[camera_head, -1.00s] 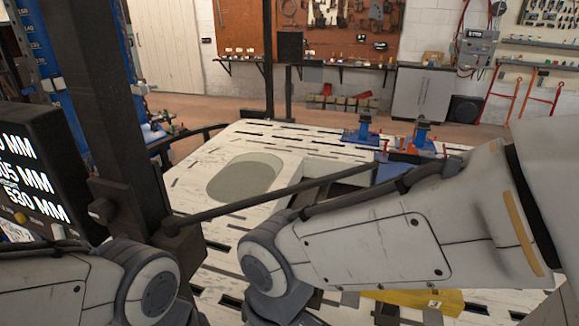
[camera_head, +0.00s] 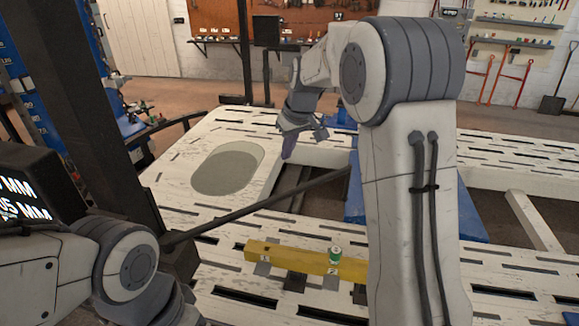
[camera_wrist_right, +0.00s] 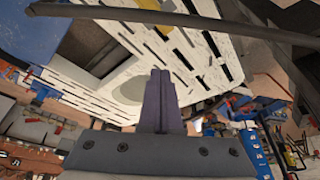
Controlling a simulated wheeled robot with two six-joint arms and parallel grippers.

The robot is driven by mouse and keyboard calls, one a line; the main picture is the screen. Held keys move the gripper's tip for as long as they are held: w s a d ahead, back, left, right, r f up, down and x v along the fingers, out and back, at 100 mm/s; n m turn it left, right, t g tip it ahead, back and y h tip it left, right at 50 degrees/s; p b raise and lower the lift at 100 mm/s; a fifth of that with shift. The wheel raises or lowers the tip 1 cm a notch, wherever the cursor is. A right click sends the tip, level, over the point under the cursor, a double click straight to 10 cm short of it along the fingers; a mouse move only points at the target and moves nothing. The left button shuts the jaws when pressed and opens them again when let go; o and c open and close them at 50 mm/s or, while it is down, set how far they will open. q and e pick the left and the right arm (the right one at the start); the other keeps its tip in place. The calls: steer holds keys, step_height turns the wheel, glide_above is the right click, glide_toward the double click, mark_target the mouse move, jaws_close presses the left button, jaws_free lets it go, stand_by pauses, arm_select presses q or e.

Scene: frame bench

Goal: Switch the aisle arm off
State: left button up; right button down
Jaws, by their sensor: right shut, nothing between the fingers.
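A dark bar (camera_head: 262,203) reaches from a block on the dark post (camera_head: 112,120) to the right over the white bench (camera_head: 225,222). I cannot tell whether it is the aisle arm, and I make out no switch on it. A black display (camera_head: 28,195) with white figures in MM stands at the left, partly cut off. My right gripper (camera_head: 287,153) is beyond the bar, above the bench's right of the oval plate. Its purple fingers point down, shut and empty; they also show together in the right wrist view (camera_wrist_right: 160,85). My left gripper is out of view.
A yellow beam (camera_head: 305,259) lies on the near bench with a small green-and-white can (camera_head: 335,254) on it. A grey oval plate (camera_head: 228,170) lies in the bench. Blue racks stand at the left. My right arm hides part of the bench.

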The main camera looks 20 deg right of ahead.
steer(key=shift+w+d+r, duration=0.1)
steer(key=shift+w+d, duration=0.15)
steer(key=shift+d, duration=0.25)
step_height(320, 180, down, 10)
steer(key=p, duration=0.4)
steer(key=shift+s, duration=0.3)
steer(key=shift+s, duration=0.1)
